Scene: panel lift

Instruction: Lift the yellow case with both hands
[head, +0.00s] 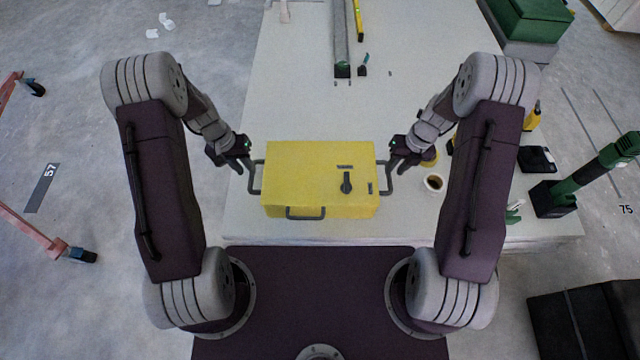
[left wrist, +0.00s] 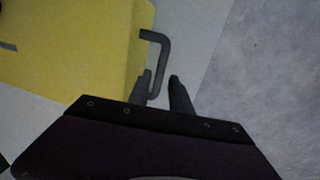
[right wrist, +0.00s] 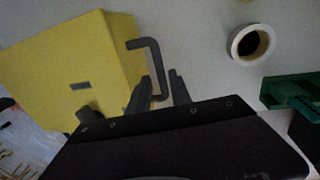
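The yellow case (head: 320,180) rests on the pale table, with a grey handle on each side and one at the front. The left side handle (head: 251,177) also shows in the left wrist view (left wrist: 164,52). My left gripper (head: 245,166) is open, its fingers appearing on either side of that handle's bar. The right side handle (head: 390,185) also shows in the right wrist view (right wrist: 154,56). My right gripper (head: 396,166) is open, its fingers also appearing either side of the handle bar. I cannot tell whether any finger touches a handle.
A green and black tool (head: 590,175) and a black box (head: 537,159) are further right. The table behind the case is mostly clear.

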